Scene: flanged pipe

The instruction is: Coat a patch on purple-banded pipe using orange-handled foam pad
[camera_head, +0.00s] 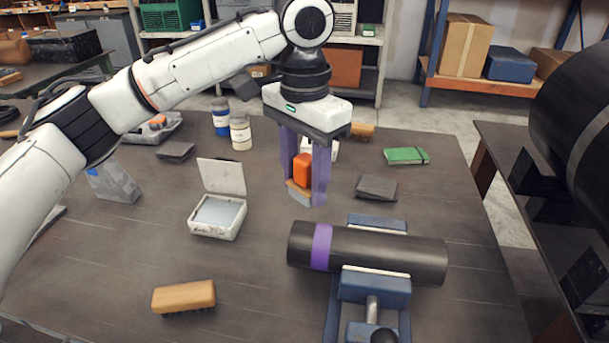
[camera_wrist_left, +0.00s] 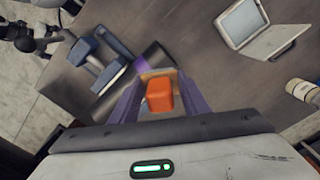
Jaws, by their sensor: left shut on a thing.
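The black pipe (camera_head: 395,254) with a purple band (camera_head: 321,247) near its left end lies in a blue vise (camera_head: 374,287) at the table's front right. My left gripper (camera_head: 306,188) is shut on the orange-handled foam pad (camera_head: 303,170) and holds it upright above the table, behind the banded end. In the left wrist view the orange handle (camera_wrist_left: 159,96) sits between the purple fingers, and the purple band (camera_wrist_left: 141,65) shows just beyond it. The open white box (camera_head: 217,215) with a grey pad inside stands left of the pad. My right gripper is not in view.
A wooden brush (camera_head: 184,297) lies at the front left. Two jars (camera_head: 240,131), a green notebook (camera_head: 406,156) and a dark grey block (camera_head: 376,188) stand or lie farther back. The table between the white box and the pipe is clear.

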